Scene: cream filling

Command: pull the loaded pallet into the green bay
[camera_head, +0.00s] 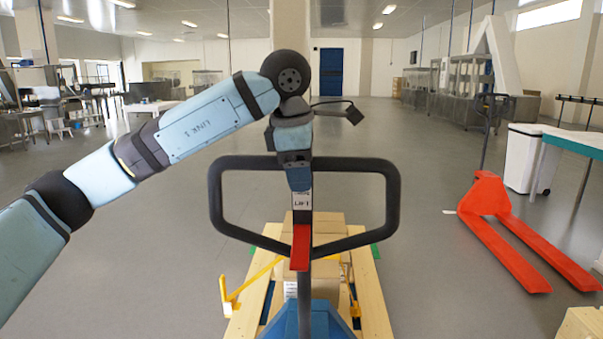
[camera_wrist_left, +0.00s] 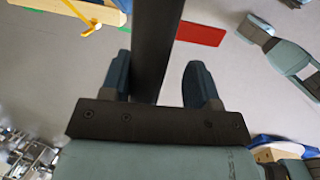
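The wooden pallet (camera_head: 373,308), loaded with cardboard boxes (camera_head: 325,222), is low in the middle of the head view, behind a blue pallet truck (camera_head: 325,319). The truck's black loop handle (camera_head: 393,205) stands upright before me, with a red piece (camera_head: 300,248) below its top bar. My left gripper (camera_head: 299,185) is at the middle of that bar. In the left wrist view the dark bar (camera_wrist_left: 157,40) passes between its fingers (camera_wrist_left: 158,85), with a gap beside the right finger, so it looks open. Green floor strips (camera_head: 376,251) show beside the pallet; the bay's full outline is hidden.
A red pallet truck (camera_head: 510,230) stands on the right, near a white bin (camera_head: 527,158) and a green-topped table (camera_head: 575,141). Yellow bars (camera_head: 232,298) stick out at the pallet's left. The grey floor beyond is mostly clear.

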